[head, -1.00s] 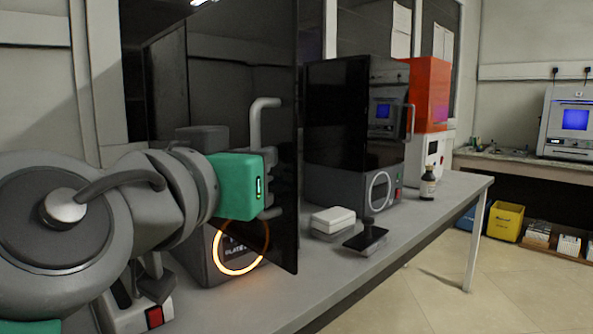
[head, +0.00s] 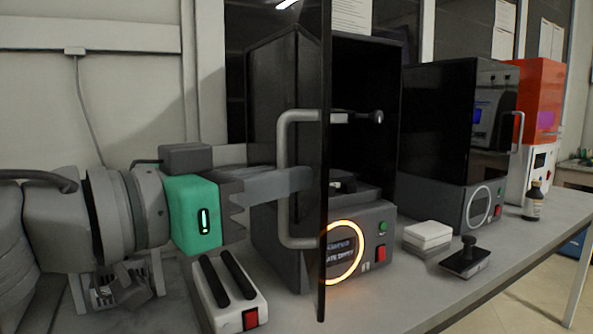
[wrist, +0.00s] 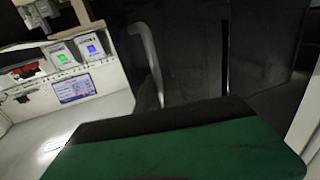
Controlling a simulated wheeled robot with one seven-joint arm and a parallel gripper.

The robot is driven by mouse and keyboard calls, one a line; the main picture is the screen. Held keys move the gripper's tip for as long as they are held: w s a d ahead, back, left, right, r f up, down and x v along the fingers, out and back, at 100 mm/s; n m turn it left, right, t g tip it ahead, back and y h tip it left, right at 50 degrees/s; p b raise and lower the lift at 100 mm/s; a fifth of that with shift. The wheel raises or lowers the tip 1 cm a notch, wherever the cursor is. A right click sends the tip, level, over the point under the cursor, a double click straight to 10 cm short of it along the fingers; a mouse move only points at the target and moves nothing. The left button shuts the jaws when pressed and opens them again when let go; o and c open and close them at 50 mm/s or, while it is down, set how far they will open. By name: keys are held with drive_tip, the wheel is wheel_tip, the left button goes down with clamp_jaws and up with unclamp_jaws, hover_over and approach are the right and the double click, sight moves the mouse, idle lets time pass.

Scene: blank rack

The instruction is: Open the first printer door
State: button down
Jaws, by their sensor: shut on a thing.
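The first printer (head: 347,215) is a dark box with a lit orange ring on its base. Its dark door (head: 325,80) stands open, seen nearly edge-on in the head view, and the front of the chamber shows to its right. The grey door handle (head: 284,145) is a vertical bar on the door's left side. My gripper (head: 288,186), with a green body, is shut on the handle about midway up. The handle also shows in the wrist view (wrist: 150,60), its lower end close to the green body, which hides the fingertips.
A second dark printer (head: 437,130) with a closed door and an orange-topped one (head: 537,95) stand to the right. A white box (head: 428,234), a black tool (head: 466,260) and a brown bottle (head: 533,200) are on the bench (head: 400,300). A white switch box (head: 235,300) sits below my gripper.

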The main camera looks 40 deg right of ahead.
drive_tip(key=shift+s+d+f, duration=0.1)
drive_tip(key=shift+f, duration=0.1)
drive_tip(key=c, duration=1.8)
unclamp_jaws()
drive_tip(key=shift+o, duration=0.2)
drive_tip(key=shift+r, duration=0.1)
drive_tip(key=a+p, duration=0.2)
drive_tip(key=a, duration=0.5)
drive_tip(key=shift+a+p, duration=0.3)
drive_tip(key=shift+a, duration=0.1)
